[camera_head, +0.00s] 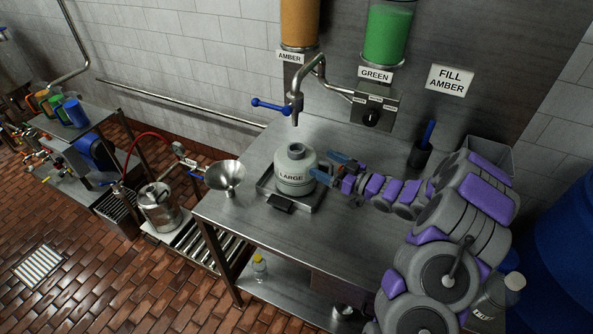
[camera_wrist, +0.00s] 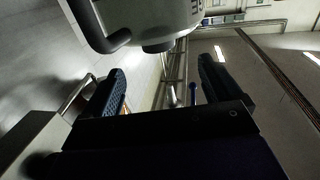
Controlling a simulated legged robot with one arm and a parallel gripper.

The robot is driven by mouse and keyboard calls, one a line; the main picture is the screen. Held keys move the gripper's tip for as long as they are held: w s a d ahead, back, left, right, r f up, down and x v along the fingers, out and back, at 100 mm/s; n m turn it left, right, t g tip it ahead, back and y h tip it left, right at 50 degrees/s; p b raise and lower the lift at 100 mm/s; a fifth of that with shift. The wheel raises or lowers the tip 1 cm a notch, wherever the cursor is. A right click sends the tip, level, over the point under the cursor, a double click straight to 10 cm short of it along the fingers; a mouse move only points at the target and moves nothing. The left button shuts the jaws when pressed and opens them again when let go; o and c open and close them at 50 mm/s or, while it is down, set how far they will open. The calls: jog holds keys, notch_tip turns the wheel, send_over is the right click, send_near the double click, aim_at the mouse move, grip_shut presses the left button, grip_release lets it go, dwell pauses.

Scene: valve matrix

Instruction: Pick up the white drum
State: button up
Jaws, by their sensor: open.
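The white drum (camera_head: 294,172), a pale grey-white container labelled LARGE with a short neck, stands upright on a square metal tray (camera_head: 311,203) on the steel table, below the tap. My gripper (camera_head: 327,167) is at the drum's right side, with its blue fingers pointing at the drum. In the wrist view the drum (camera_wrist: 155,18) fills the top, with a dark handle at its left, and lies beyond the fingers of my gripper (camera_wrist: 160,88). The fingers are apart with nothing visible between them. I cannot tell whether a fingertip touches the drum.
A tap with a blue lever (camera_head: 271,105) hangs just above the drum. A steel funnel (camera_head: 226,176) stands left on the table edge. A dark cup with a blue tool (camera_head: 421,152) stands behind my arm. The table front (camera_head: 330,235) is clear.

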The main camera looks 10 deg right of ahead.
aim_at(304, 153)
jog(key=shift+b+x, duration=0.3)
jog(key=shift+x, duration=1.65)
jog(key=shift+f+b+x, duration=0.15)
jog(key=shift+b+x, duration=0.2)
jog(key=shift+x, duration=0.6)
jog(key=shift+f+b+x, duration=0.2)
jog(key=shift+b+x, duration=0.1)
jog(key=shift+x, duration=0.6)
jog(key=shift+w+a+r, duration=0.1)
jog(key=shift+w+a, duration=0.3)
jog(key=shift+w, duration=0.35)
grip_shut()
